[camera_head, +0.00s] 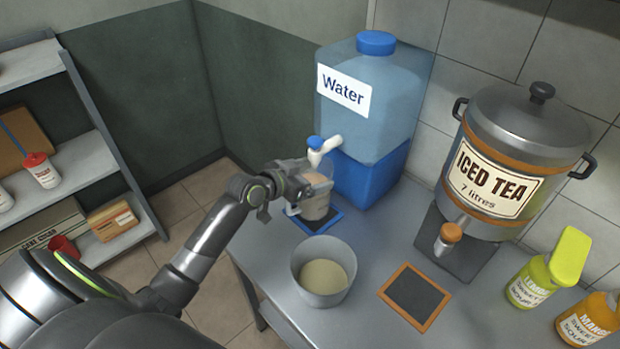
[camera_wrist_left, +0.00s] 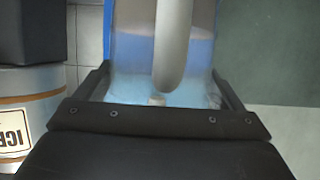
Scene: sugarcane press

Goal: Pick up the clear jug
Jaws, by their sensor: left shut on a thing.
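The clear jug (camera_head: 317,204) stands on a blue-edged mat (camera_head: 333,219) under the white tap of the blue water dispenser. My left gripper (camera_head: 287,181) comes in from the left at the jug's upper part and is shut on it. In the left wrist view the jug (camera_wrist_left: 203,60) fills the space between the fingers, with its pale handle (camera_wrist_left: 173,50) running down the middle. The gripper (camera_wrist_left: 158,100) partly hides the jug in the head view. My right gripper is not in view.
The water dispenser (camera_head: 370,120) stands close behind the jug, its tap (camera_head: 322,148) just above. A grey pot (camera_head: 322,285) stands in front. An orange-edged mat (camera_head: 414,297), an iced tea urn (camera_head: 510,150) and bottles (camera_head: 530,285) are at the right.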

